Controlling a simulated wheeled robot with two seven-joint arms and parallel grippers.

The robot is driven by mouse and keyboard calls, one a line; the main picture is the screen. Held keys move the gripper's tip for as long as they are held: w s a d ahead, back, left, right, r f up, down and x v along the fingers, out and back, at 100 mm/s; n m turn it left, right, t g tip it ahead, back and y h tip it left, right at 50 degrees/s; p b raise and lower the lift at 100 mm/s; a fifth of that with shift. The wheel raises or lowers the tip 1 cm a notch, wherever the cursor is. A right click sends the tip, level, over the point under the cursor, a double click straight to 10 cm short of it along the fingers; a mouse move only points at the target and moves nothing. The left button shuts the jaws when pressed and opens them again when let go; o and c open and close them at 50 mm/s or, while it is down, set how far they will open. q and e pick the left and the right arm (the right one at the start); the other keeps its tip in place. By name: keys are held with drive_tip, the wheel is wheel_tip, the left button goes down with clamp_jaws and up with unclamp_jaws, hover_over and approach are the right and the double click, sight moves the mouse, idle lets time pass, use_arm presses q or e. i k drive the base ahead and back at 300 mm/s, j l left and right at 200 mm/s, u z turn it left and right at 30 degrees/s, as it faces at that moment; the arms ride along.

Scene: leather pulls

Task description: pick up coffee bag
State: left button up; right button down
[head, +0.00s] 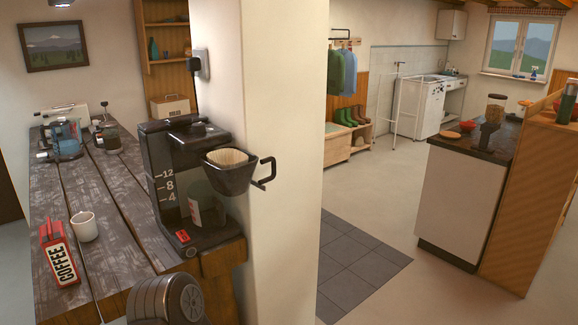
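The coffee bag (59,254) stands upright near the front left of the dark wooden table (112,232). It is red on top and at the side, with a white label reading COFFEE facing the front. Nothing covers it in the head view. Neither my left nor my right gripper shows in this view, and no fingers are near the bag. A dark rounded part at the bottom edge looks like one of my arm links, below and to the right of the bag.
A white mug (84,227) stands close behind the bag on its right. A black coffee maker (178,190) with its filter basket (230,172) swung out stands at the table's right edge, beside a white pillar (285,160). Kettles and jars stand farther back. Bare tabletop lies between.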

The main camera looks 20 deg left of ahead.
sight(55, 244)
drive_tip(key=u, duration=1.9)
